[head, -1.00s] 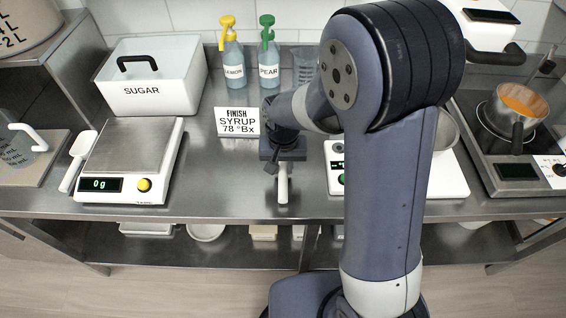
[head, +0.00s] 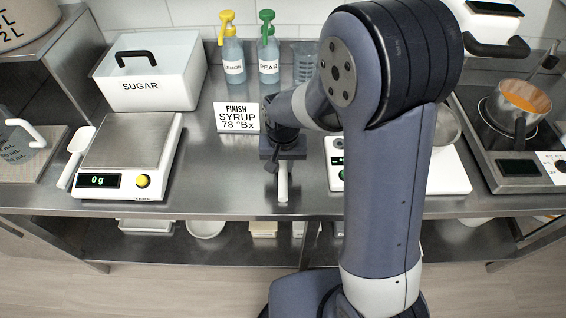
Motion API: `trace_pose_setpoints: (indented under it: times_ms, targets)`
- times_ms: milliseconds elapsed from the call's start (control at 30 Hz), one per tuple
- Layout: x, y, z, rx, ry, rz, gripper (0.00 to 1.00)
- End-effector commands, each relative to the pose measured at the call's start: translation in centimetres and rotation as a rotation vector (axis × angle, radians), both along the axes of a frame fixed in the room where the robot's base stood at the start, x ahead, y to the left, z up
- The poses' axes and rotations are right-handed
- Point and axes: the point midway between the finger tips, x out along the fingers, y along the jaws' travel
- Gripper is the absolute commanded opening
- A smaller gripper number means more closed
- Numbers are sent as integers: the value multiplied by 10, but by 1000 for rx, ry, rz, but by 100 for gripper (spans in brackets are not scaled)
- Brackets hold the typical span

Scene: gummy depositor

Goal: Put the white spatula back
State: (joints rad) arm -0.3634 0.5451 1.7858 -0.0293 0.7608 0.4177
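A slim white piece (head: 283,182), which looks like the spatula's handle, points toward the front edge of the steel counter in the head view. Its far end is hidden under my gripper (head: 284,156). My gripper is over the counter, just in front of the syrup sign, seen from above and behind. Its fingertips are hidden by its own dark body, so I cannot see whether they are closed on the white piece. I cannot tell whether the white piece rests on the counter or hangs above it.
A scale (head: 128,158) reading 0 g and a white scoop (head: 77,153) are at left. The sugar bin (head: 148,92), syrup sign (head: 237,118) and two pump bottles stand behind. A second white device (head: 450,175) and a hob with an orange-filled pot (head: 520,100) are at right.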

Motion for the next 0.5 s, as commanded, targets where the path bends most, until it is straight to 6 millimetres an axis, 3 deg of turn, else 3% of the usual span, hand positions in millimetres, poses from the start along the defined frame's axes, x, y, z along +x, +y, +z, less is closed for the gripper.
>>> trace_pose_setpoints:
  times_ms: [300,500]
  targets:
    - [0,0,0,0,0,0,47]
    - [0,0,0,0,0,0,47]
